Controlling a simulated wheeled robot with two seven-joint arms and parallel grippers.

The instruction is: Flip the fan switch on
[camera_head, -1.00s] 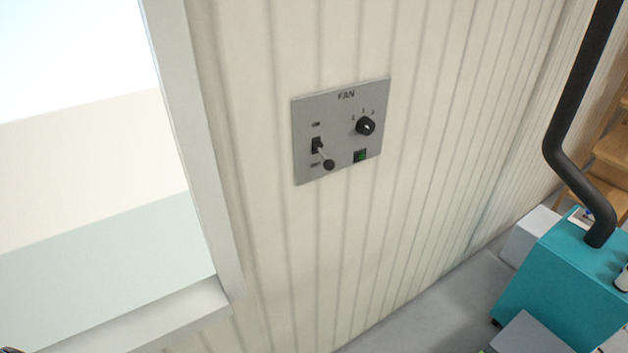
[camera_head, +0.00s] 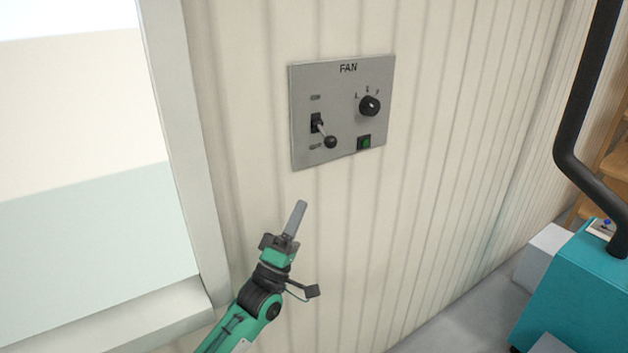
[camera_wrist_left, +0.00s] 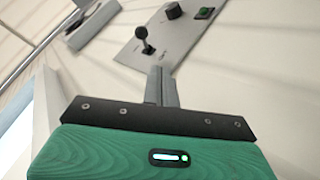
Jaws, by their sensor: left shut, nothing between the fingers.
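The grey fan panel (camera_head: 340,148) is on the ribbed wall in the head view. Its toggle switch (camera_head: 324,132) has a black ball-ended lever that tilts down, toward the lower label. The panel also carries a black rotary knob (camera_head: 369,105) and a green button (camera_head: 364,142). My left gripper (camera_head: 299,205) is below and left of the panel, fingers pointing up, shut and empty, apart from the switch. In the left wrist view the shut fingers (camera_wrist_left: 162,72) point toward the panel, with the switch lever (camera_wrist_left: 142,36) just beyond and left of the tips. My right gripper is not in view.
A white window frame (camera_head: 186,150) stands left of the panel. A teal machine (camera_head: 570,290) with a black pipe (camera_head: 578,110) stands at the right. The wall (camera_head: 440,150) between panel and machine is clear.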

